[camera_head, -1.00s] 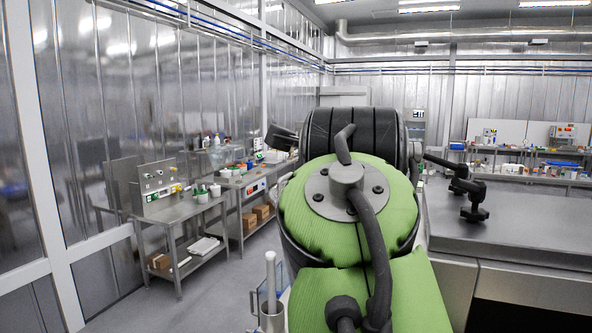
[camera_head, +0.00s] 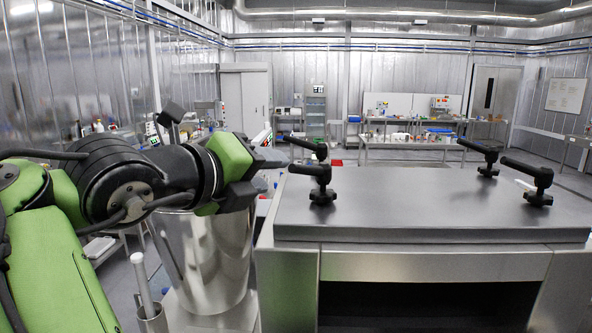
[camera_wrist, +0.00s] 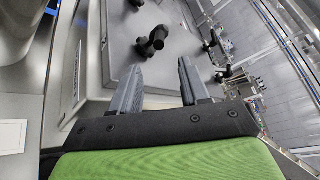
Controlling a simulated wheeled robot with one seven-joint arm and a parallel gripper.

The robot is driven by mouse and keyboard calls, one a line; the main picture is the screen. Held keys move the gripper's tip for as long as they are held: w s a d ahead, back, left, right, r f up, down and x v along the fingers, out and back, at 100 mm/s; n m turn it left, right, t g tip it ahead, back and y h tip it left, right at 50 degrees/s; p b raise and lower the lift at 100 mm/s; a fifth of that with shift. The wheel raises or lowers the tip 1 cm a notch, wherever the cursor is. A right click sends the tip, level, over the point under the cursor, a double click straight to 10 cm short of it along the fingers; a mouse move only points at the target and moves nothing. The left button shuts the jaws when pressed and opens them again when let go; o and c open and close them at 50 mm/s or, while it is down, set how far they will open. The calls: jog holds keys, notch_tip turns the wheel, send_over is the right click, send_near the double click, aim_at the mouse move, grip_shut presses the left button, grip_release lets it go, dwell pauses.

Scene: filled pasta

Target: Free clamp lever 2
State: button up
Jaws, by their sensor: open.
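My gripper (camera_head: 268,172) is open and empty, left of the bench and of the left lever, touching neither. In the wrist view, its two grey fingers (camera_wrist: 160,66) point toward the bench top, with a black clamp lever (camera_wrist: 154,41) beyond the fingertips. The fingers are partly foreshortened in the head view.
A shiny steel drum (camera_head: 205,260) stands below my arm, close to the bench's left side. Shelving with small items (camera_head: 410,135) lines the back wall. The bench top between the levers is clear.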

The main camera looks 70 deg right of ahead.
aim_at(303, 170)
jog(key=b+x, duration=0.1)
jog(key=x, duration=0.3)
jog(key=shift+w+f, duration=0.15)
jog(key=shift+w, duration=0.05)
jog(key=b+x, duration=0.2)
jog(key=x, duration=0.6)
jog(key=shift+s+b, duration=0.15)
jog(key=shift+b, duration=0.2)
jog(key=shift+c, duration=0.3)
grip_shut()
